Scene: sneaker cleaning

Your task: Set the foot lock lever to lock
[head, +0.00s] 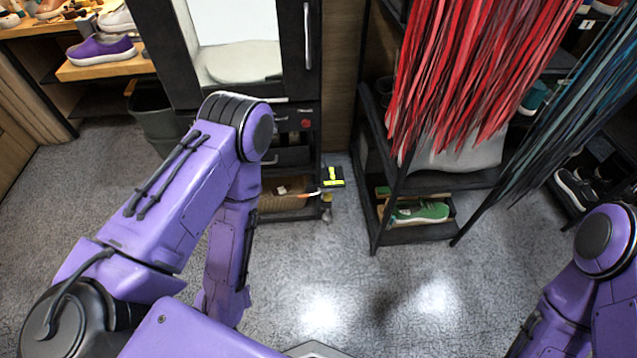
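A black cabinet (312,60) on a caster stands behind my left arm. The caster (327,215) shows at its lower right corner, with a small yellowish part (327,198) just above it. This part may be the foot lock lever; it is too small to tell its position. My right gripper is out of frame at the lower right.
A black rack (378,215) with a green sneaker (420,212) on its low shelf stands right of the cabinet. Red strips (470,70) hang above it. A dark bin (155,115) stands left. The grey carpet (390,290) in front is clear.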

